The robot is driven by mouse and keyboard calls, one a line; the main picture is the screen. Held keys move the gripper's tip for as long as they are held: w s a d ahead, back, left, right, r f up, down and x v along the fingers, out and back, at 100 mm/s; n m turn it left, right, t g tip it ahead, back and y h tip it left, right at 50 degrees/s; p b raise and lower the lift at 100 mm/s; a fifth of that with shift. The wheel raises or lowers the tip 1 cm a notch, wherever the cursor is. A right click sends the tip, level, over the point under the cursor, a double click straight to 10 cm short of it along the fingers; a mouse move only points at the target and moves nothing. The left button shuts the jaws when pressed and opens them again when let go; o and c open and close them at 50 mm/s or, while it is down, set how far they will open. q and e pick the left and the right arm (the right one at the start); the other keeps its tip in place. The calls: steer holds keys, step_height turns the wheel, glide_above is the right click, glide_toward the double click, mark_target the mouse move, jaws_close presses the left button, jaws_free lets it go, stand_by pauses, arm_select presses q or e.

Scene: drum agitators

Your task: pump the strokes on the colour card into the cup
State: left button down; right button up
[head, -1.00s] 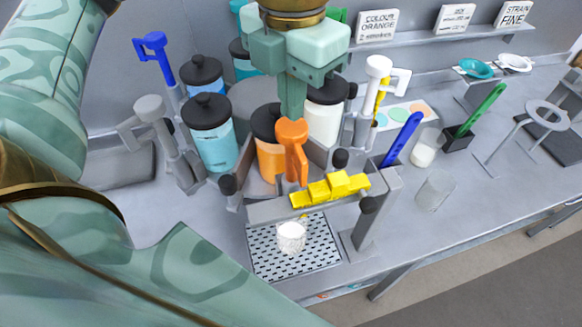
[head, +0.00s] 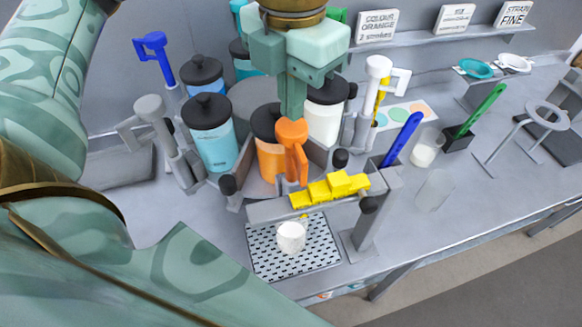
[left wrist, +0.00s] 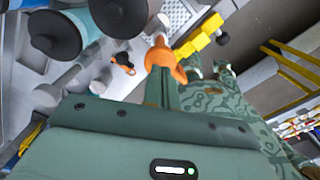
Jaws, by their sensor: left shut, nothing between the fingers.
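The colour card (head: 378,26) on the back shelf reads "COLOUR ORANGE" above a smaller line that looks like "2 strokes". An orange drum (head: 270,160) with a black lid stands at the centre. Its orange pump handle (head: 297,152) rises in front of it. My left gripper (head: 292,112) is shut and empty, pointing down with its tips at the top of the handle. Whether they touch is hard to tell. The left wrist view also shows the handle (left wrist: 162,58) at the fingertips. A white cup (head: 291,237) stands upright on the perforated drip tray (head: 268,262). My right gripper is not in view.
Yellow stepped blocks (head: 330,189) sit on a grey bar above the cup. Blue drum (head: 212,140) and white drum (head: 325,118) flank the orange one. A grey pump (head: 165,135) stands left. A clear cup (head: 435,190) and blue stick (head: 402,140) are right.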

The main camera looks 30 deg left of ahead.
mark_target(292, 126)
arm_select(q)
steer(key=shift+f, duration=0.15)
stand_by(0.3)
steer(key=shift+f+b, duration=0.85)
steer(key=shift+b, duration=0.05)
steer(key=shift+f+b, duration=1.8)
steer(key=shift+f, duration=0.3)
steer(key=shift+r, duration=0.1)
steer(key=shift+r+p, duration=2.25)
steer(key=shift+r, duration=0.8)
steer(key=shift+f, duration=0.25)
